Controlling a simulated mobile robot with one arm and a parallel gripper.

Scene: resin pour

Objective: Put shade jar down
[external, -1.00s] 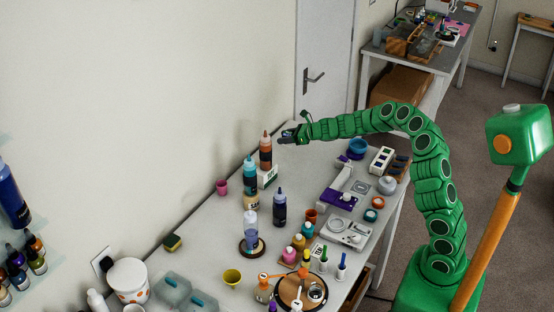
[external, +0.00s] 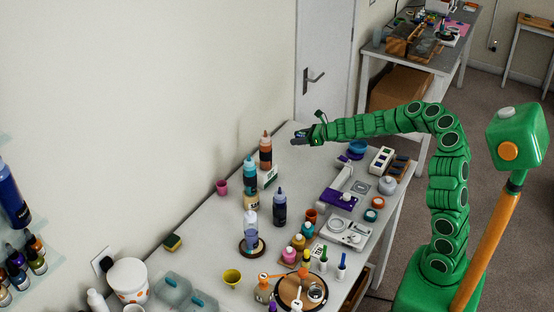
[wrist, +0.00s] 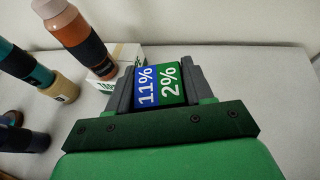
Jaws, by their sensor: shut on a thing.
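My gripper (external: 297,138) is over the far end of the grey table, to the right of the orange bottle. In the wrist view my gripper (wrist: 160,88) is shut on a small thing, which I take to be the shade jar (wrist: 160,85). Its visible face is half blue, reading 11%, and half green, reading 2%. The fingers flank it on both sides, and its lower part is hidden. In the external view the jar is too small to make out clearly. I cannot tell whether it touches the table.
An orange bottle (external: 266,152) stands on a white box (external: 266,177) beside my gripper. Teal (external: 250,173) and dark (external: 280,208) bottles stand nearer. A blue bowl (external: 358,147) is to the right. The table (wrist: 240,65) is bare right of the jar, with the wall behind.

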